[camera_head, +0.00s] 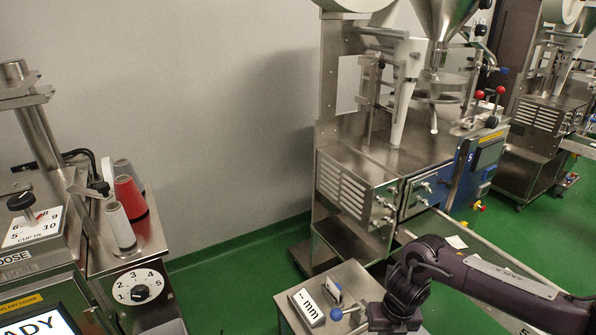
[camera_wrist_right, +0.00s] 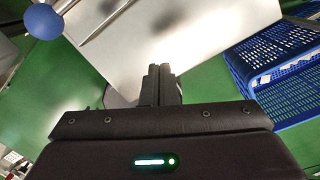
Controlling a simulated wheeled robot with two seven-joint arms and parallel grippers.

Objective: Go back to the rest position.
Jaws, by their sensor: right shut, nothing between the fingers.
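My right gripper (camera_wrist_right: 160,72) shows in the right wrist view with its two dark fingers together and nothing between them. In the head view my right arm (camera_head: 500,285) comes in from the right and bends down at the wrist, beside a small steel cabinet; the fingertips are not clear there. A blue ball knob (camera_head: 336,314) on that cabinet is close to my wrist; it also shows at the top left of the right wrist view (camera_wrist_right: 44,21). My left gripper is not in view.
The small steel cabinet (camera_head: 290,318) carries a "mm" display (camera_head: 309,308). A packing machine (camera_head: 350,180) stands behind it. A dosing machine with a dial (camera_head: 140,292) stands at the left. Blue crates (camera_wrist_right: 285,95) lie to the right in the wrist view. Green floor (camera_head: 235,280) is clear between the machines.

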